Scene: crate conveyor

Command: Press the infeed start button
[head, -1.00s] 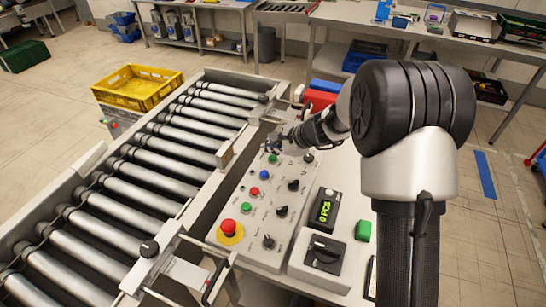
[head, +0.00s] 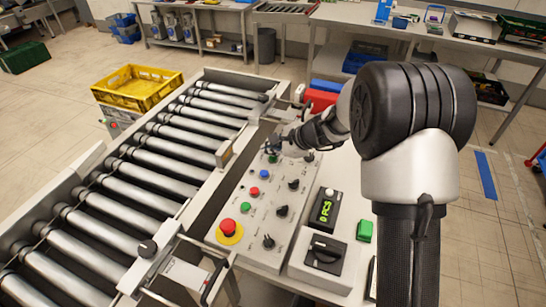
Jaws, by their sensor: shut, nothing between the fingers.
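The control panel (head: 262,217) is a light, sloped plate beside the roller conveyor. Its left column holds a far green button (head: 272,159), a blue button (head: 265,174), a red button (head: 254,191), a near green button (head: 246,207) and a red mushroom button on a yellow ring (head: 228,228). The labels are too small to read, so I cannot tell which one is infeed start. My gripper (head: 271,149) is shut and empty at the panel's far end, right at the far green button and partly covering it. I cannot tell whether it touches it.
Black knobs (head: 282,210) line the panel's right side. Red and blue bins lie behind my wrist.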

